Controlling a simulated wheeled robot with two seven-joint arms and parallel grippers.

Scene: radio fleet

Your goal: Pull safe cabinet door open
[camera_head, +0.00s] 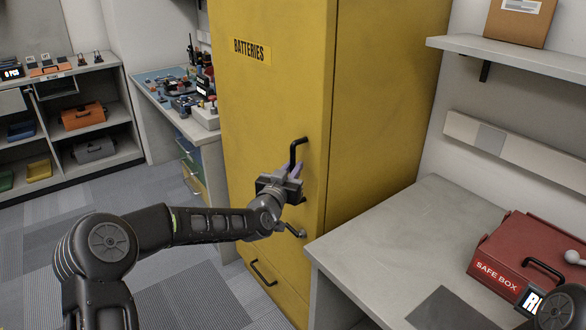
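The tall yellow cabinet (263,95) stands in the middle, with a "BATTERIES" label on its front door. The door looks flush with the cabinet body, with no gap that I can see. A black vertical handle (298,150) sits near the door's right edge. My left gripper (293,170) is at this handle, its fingertips by the lower half of the bar. The gripper hides the handle's lower part, and I cannot tell whether the fingers are closed on it. My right gripper is out of view; only part of that arm shows at the bottom right.
A grey table (405,225) stands right of the cabinet, with a red safe box (515,258) on it. A wall shelf (515,55) is above. A lower black handle (263,273) is on the cabinet front. A workbench (190,125) and shelving stand behind left. Open carpet lies in front.

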